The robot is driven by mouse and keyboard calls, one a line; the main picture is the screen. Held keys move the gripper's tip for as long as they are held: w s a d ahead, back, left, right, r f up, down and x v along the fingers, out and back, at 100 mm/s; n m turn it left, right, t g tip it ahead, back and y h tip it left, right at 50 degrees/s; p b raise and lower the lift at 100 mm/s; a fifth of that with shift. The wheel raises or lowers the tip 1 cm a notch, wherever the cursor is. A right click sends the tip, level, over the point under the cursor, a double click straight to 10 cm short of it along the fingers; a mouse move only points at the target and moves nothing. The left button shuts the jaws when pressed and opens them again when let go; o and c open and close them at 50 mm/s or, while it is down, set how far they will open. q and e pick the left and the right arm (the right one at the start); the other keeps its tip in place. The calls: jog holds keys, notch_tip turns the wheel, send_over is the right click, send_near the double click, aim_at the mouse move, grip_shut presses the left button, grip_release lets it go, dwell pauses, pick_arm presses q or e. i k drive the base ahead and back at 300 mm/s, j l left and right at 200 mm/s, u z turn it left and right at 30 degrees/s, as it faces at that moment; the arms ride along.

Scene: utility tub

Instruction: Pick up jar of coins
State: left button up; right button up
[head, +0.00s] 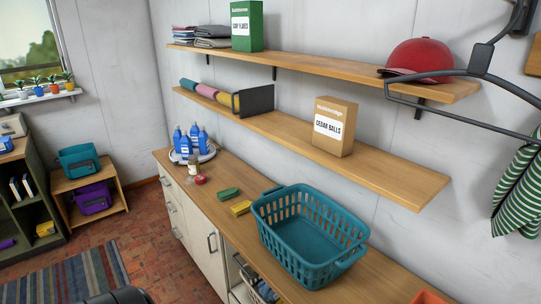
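A small jar (193,165) with dark contents and a pale lid stands on the wooden counter (215,205) in the head view, just in front of a round white tray of blue bottles. It may be the jar of coins, but it is too small to make out coins. A small red item (200,180) sits right by it on the near side.
A teal laundry basket (310,232) takes up the counter's middle, with green (229,194) and yellow (240,208) blocks beside it. Two wall shelves hang above, the lower holding a cedar balls box (334,127). Brick floor lies open left of the cabinet.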

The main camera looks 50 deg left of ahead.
aim_at(194, 163)
jog(key=u, duration=2.5)
jog(key=i+u, duration=0.35)
jog(key=i, duration=4)
jog(key=i+j+z, duration=0.1)
jog(key=i+z, duration=0.3)
jog(key=i, duration=0.15)
jog(key=i+j+z, duration=0.35)
jog(key=i, duration=0.2)
jog(key=l+z, duration=0.1)
jog(key=z, duration=1.8)
